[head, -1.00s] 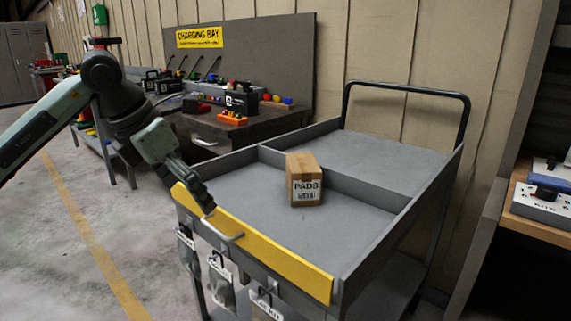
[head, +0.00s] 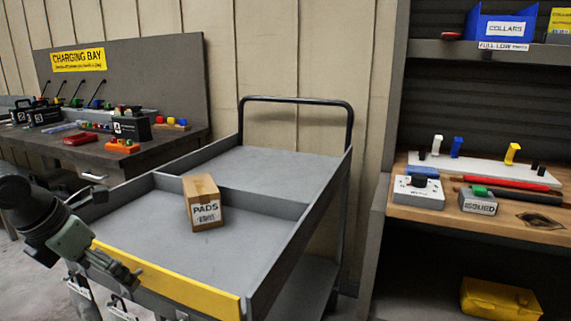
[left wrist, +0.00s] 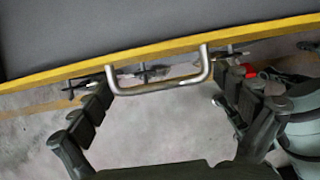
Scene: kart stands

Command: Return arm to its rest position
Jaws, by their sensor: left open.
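My left arm comes in from the left in the head view. Its gripper (head: 128,278) is at the left part of the cart's yellow front edge (head: 190,285). In the left wrist view the left gripper (left wrist: 164,90) is open, its two fingers spread to either side of the grey metal handle (left wrist: 160,90). No finger is clearly closed on the handle, and nothing else is between the fingers. The grey cart (head: 275,165) has a divided top. A cardboard box marked PADS (head: 203,205) is in its front section, by the divider. My right gripper is not in view.
A charging bench (head: 150,150) stands at the back left. On the right, a shelf unit holds a wooden worktop (head: 440,215), a blue COLLARS bin (head: 500,28) and a yellow case (head: 500,298). Tags hang below the cart's front edge. Floor shows at the far left.

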